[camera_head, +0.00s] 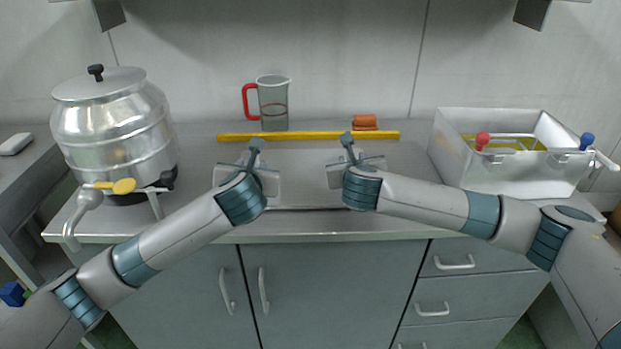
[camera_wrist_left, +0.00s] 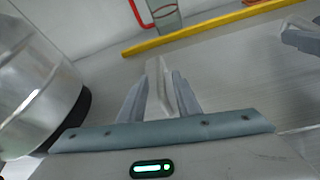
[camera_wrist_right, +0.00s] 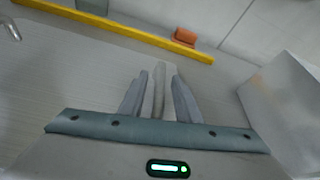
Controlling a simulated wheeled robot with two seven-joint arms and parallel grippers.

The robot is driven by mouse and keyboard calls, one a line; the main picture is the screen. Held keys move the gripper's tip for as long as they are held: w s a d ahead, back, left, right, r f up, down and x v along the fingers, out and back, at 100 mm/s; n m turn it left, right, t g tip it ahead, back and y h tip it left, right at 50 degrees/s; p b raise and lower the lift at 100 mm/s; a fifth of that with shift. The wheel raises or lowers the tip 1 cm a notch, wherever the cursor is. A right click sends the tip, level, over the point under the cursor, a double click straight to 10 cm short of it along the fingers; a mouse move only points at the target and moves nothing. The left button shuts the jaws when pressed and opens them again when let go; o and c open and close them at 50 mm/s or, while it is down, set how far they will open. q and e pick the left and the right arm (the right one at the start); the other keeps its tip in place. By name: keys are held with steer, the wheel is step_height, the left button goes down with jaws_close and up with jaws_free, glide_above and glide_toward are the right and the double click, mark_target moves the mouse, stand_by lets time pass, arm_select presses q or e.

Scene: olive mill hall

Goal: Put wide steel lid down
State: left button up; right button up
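The wide steel lid (camera_head: 305,200) appears as a flat grey sheet between my two grippers, low over the worktop. Its near edge shows as a thin line, and the rest blends with the grey surface, so I cannot tell whether it touches the worktop. My left gripper (camera_head: 257,145) is at its left end and my right gripper (camera_head: 347,140) at its right end.
A big steel pot (camera_head: 112,120) with a black-knobbed lid stands at the left. A yellow bar (camera_head: 310,136) lies behind my grippers, with a red-handled jug (camera_head: 272,100) and orange blocks (camera_head: 365,121) beyond. An open steel box (camera_head: 515,170) stands at the right.

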arm_select(q)
steer(key=v, duration=0.7)
steer(key=shift+s+r, duration=0.1)
steer(key=shift+s, duration=0.05)
arm_select(e)
steer(key=shift+s, duration=0.1)
steer(key=v, duration=1.2)
steer(key=shift+f, duration=0.1)
